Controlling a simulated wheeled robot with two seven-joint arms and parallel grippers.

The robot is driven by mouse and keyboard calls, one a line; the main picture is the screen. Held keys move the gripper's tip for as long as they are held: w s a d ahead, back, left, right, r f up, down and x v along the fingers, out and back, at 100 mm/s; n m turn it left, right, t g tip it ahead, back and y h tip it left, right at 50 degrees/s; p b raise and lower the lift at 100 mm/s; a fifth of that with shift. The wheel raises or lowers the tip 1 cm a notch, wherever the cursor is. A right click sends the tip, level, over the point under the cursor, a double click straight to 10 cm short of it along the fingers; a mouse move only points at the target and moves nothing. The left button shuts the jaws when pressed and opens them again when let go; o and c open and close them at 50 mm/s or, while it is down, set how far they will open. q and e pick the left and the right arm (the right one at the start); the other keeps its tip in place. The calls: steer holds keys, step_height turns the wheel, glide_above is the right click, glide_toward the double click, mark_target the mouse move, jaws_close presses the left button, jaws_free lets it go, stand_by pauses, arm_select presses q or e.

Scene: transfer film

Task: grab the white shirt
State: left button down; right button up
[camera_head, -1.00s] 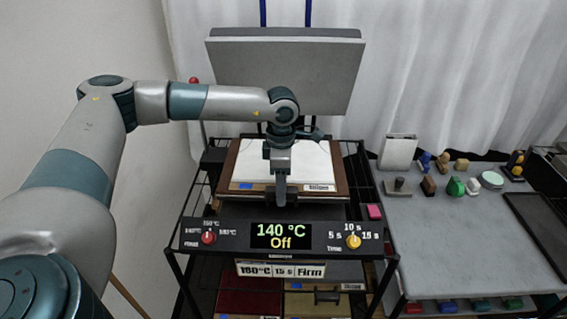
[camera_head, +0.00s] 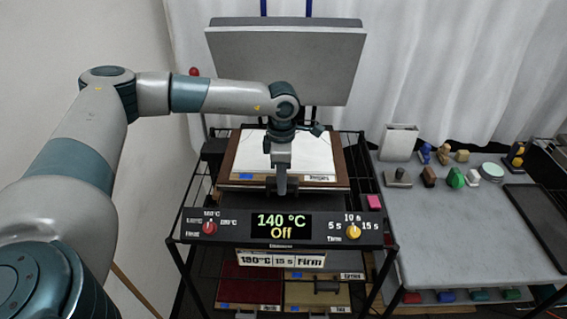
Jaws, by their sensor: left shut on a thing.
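A white cloth (camera_head: 309,152), which looks like the white shirt, lies flat on a brown wooden tray (camera_head: 232,165) on the upper level of the black rack. A label and a small blue patch show at the tray's front edge. My left gripper (camera_head: 281,190) reaches down over the front middle of the tray. It is shut on what looks like the tray's dark handle (camera_head: 292,184). The gripper and wrist hide part of the cloth and the handle. My right gripper is not in view.
A raised grey press plate (camera_head: 280,65) hangs behind and above the tray. A control panel (camera_head: 317,228) reading 140 °C and Off is in front. Lower trays (camera_head: 247,282) sit below. A grey table (camera_head: 455,240) with stamps and several small objects stands right.

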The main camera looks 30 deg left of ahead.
arm_select(q)
steer(key=shift+r, duration=0.1)
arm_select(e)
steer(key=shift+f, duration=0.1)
